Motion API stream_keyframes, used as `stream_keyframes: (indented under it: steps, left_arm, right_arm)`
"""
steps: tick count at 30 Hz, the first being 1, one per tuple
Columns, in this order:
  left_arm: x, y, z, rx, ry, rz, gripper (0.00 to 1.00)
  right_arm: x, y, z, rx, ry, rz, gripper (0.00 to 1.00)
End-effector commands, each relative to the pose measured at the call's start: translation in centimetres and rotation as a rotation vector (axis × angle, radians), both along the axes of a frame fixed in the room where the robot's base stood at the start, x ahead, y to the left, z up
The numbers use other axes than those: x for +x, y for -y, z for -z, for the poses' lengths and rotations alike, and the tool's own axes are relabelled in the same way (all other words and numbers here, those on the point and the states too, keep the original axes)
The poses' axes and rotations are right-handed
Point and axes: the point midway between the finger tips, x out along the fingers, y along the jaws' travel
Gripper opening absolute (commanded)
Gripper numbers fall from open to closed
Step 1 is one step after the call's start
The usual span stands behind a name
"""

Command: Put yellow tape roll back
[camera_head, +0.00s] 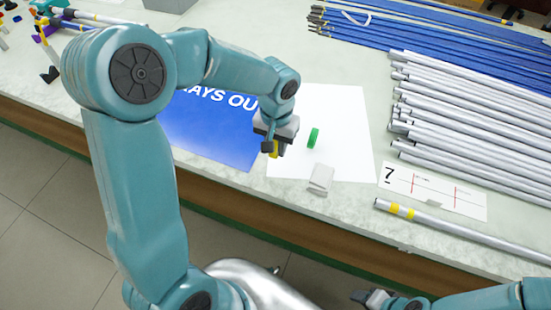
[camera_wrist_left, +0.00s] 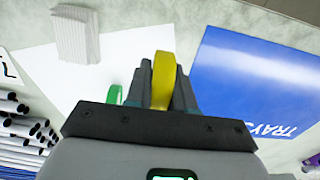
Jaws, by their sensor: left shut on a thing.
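The yellow tape roll (camera_wrist_left: 163,80) is held on edge between the fingers of my left gripper (camera_wrist_left: 160,88) in the left wrist view. In the head view my left gripper (camera_head: 274,150) is over the left part of the white sheet (camera_head: 345,130), with a bit of the yellow roll (camera_head: 275,149) showing. I cannot tell whether the roll touches the sheet. A green tape roll (camera_head: 313,138) stands on the sheet just right of the gripper. My right gripper (camera_head: 372,298) shows at the bottom edge, away from the table; its opening is unclear.
A blue sign (camera_head: 215,130) lies left of the white sheet. A small white stack (camera_head: 320,178) sits near the sheet's front. Grey rods (camera_head: 470,110) and a card marked 7 (camera_head: 430,190) are at right. One rod with yellow bands (camera_head: 460,228) lies along the front edge.

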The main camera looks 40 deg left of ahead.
Motion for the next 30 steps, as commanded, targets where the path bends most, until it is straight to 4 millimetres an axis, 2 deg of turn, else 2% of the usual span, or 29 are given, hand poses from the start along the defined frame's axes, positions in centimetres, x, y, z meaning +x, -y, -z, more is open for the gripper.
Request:
stream_keyframes:
  steps: [1, 7, 13, 26, 27, 29, 30]
  left_arm:
    - [-0.1, 0.0, 0.9, -0.001, -0.003, 0.0, 0.0]
    - [0.0, -0.2, 2.9, 0.001, -0.002, 0.0, 0.0]
    - [0.0, -0.3, 6.0, 0.0, -0.002, 0.0, 0.0]
    - [0.0, -0.2, 6.9, 0.0, 0.001, 0.0, 0.0]
    - [0.0, -0.2, 6.9, 0.0, 0.001, 0.0, 0.26]
    - [0.0, -0.2, 6.7, 0.0, 0.001, 0.0, 0.46]
    - [0.0, -0.2, 6.7, 0.0, 0.001, 0.0, 0.48]
  right_arm:
    - [0.0, 0.0, 0.0, 0.0, 0.0, 0.0, 0.54]
    - [0.0, 0.0, 0.1, 0.0, 0.0, 0.0, 0.54]
    - [0.0, 0.0, 0.2, 0.0, 0.0, 0.0, 0.54]
    - [0.0, 0.0, 0.7, 0.0, 0.0, 0.0, 0.54]
    - [0.0, 0.0, 0.7, 0.0, 0.0, 0.0, 0.54]
    - [0.0, 0.0, 0.6, 0.0, 0.0, 0.0, 0.54]
    - [0.0, 0.0, 0.6, 0.0, 0.0, 0.0, 0.54]
